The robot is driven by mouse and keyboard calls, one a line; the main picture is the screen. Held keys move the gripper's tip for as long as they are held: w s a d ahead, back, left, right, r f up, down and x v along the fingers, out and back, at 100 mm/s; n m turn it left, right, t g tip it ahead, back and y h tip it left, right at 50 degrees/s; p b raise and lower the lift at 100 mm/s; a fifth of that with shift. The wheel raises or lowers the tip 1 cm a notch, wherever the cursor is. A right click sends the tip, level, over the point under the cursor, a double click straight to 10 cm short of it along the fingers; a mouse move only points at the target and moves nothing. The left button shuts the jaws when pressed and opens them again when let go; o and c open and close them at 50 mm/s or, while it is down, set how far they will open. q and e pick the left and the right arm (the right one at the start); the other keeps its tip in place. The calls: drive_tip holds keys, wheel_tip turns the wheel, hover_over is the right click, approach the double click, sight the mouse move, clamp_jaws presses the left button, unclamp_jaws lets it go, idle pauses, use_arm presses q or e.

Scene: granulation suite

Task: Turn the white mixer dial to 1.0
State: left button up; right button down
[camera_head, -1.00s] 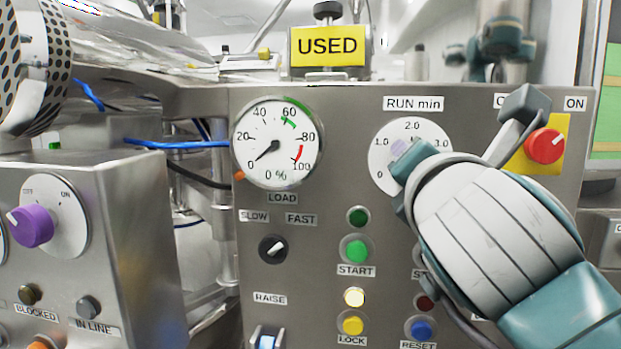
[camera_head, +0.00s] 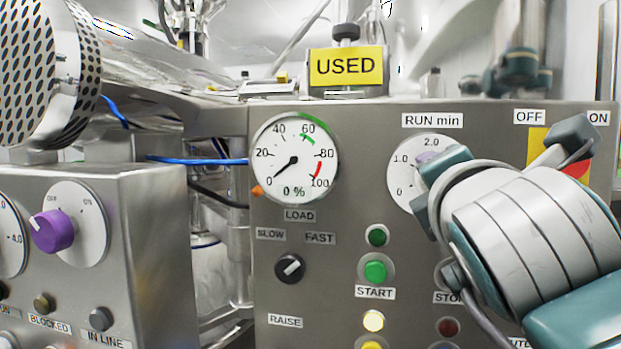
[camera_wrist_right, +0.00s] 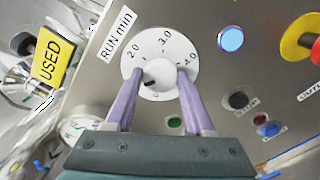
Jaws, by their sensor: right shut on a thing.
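The white dial face (camera_head: 402,178) labelled RUN min is on the steel panel at right in the head view, with 1.0 and 2.0 readable. My right gripper (camera_head: 430,165) covers its right side and knob. In the right wrist view, my right gripper's lilac fingers (camera_wrist_right: 160,74) stand on either side of the white knob (camera_wrist_right: 164,77), shut on it. The knob's black mark points to the lower left, towards the scale between 0 and 2.0. The left finger hides that part, so the exact reading cannot be told. My left gripper is not in view.
A load gauge (camera_head: 296,185), a black selector (camera_head: 289,268) and a green START button (camera_head: 375,271) are left of my arm. A red switch (camera_head: 575,168) on yellow sits partly behind my arm. A purple knob (camera_head: 53,230) is on the left box.

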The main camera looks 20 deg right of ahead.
drive_tip(key=shift+c, duration=1.3)
unclamp_jaws()
